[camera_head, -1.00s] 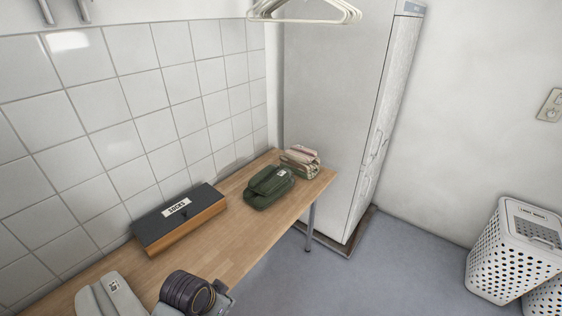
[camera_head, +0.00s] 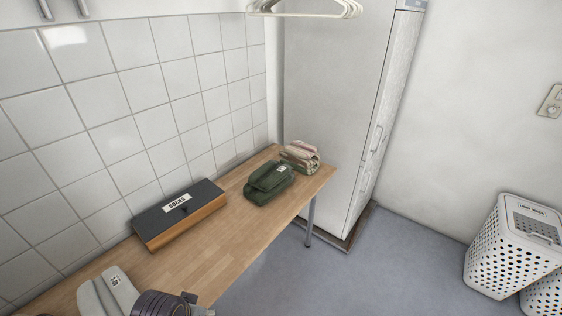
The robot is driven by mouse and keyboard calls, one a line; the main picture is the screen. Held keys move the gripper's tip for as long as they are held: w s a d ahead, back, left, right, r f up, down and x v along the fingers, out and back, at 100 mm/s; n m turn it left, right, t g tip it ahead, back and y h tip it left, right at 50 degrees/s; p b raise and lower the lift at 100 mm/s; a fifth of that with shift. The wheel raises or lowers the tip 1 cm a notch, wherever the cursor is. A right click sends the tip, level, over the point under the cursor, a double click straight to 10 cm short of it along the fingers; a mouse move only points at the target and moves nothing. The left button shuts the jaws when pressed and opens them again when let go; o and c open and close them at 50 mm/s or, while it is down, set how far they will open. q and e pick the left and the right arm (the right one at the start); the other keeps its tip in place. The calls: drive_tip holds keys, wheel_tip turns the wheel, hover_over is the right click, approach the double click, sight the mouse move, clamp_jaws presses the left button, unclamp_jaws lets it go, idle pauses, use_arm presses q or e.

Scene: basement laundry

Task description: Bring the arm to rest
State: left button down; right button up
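A dark ringed part of my own arm (camera_head: 160,304) shows at the bottom left edge, over the near part of the wooden table (camera_head: 215,250). A small grey part sits at its right side. The frame cuts the arm off, and I see no gripper fingers. I cannot tell whether the arm holds anything. No other arm is in view.
On the table are a black-lidded wooden box labelled SOCKS (camera_head: 180,214), a green folded item (camera_head: 268,183), a beige folded stack (camera_head: 300,157) and a pale grey labelled item (camera_head: 105,291). A tall white cabinet (camera_head: 335,100) and white perforated basket (camera_head: 508,250) stand right.

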use_arm(q)
drive_tip(key=s+f+g, duration=0.1)
drive_tip(key=s+f, duration=0.2)
drive_tip(key=f, duration=2.9)
drive_tip(key=s+a+f, duration=0.2)
drive_tip(key=s+f, duration=0.7)
drive_tip(key=s, duration=0.2)
drive_tip(key=s+a+f+g, duration=0.1)
drive_tip(key=s+a+f, duration=0.1)
drive_tip(key=s+f, duration=0.8)
drive_tip(key=shift+s+f+g, duration=0.3)
drive_tip(key=shift+s, duration=0.35)
